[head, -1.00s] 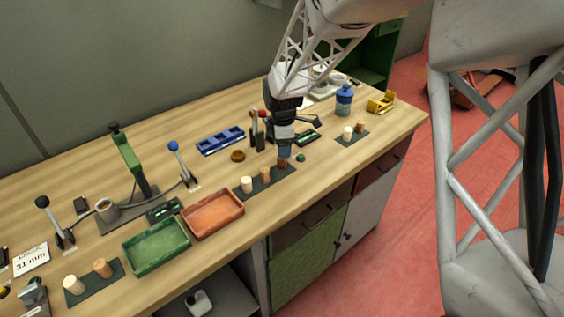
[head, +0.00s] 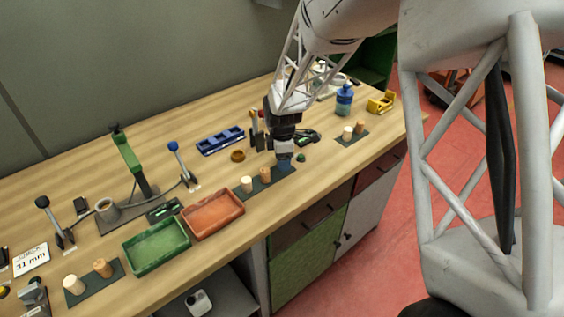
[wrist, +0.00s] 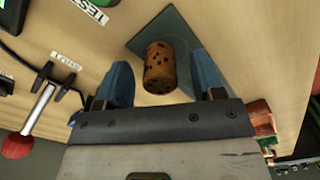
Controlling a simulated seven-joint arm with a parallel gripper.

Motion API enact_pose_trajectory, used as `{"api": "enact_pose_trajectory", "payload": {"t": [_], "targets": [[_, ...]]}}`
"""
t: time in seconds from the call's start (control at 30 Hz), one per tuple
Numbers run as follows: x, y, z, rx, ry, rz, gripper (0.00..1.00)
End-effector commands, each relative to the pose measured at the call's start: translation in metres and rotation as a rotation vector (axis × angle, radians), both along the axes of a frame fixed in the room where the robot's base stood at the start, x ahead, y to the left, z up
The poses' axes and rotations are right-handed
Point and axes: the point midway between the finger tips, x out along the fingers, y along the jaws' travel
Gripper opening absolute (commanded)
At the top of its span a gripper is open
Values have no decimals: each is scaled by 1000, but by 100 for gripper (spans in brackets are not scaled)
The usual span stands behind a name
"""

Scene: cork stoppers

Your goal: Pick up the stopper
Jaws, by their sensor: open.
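A dark brown, speckled stopper (wrist: 159,68) stands on a dark mat (wrist: 184,28) in the wrist view. My gripper (wrist: 161,64) is open, with one blue finger on each side of the stopper; I cannot tell whether either touches it. In the head view my gripper (head: 284,164) is down at the right end of the mat (head: 258,189) and hides this stopper. A pale stopper (head: 246,184) and a tan stopper (head: 265,174) stand on the same mat to its left.
A red tray (head: 212,230) and a green tray (head: 157,263) lie to the left. A small green object (head: 301,157) sits just right of my gripper. A blue rack (head: 221,141) and a brown round dish (head: 237,156) lie behind. Another mat with two stoppers is at the right.

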Motion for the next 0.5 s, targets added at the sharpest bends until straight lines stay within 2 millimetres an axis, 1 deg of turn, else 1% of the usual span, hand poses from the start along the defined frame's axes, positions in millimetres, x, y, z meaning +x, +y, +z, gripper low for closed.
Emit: {"api": "enact_pose_trajectory", "payload": {"t": [0.23,0.27,0.5], "targets": [[0,0,0,0,0,0,62],[0,0,0,0,0,0,59],[0,0,0,0,0,0,22]]}}
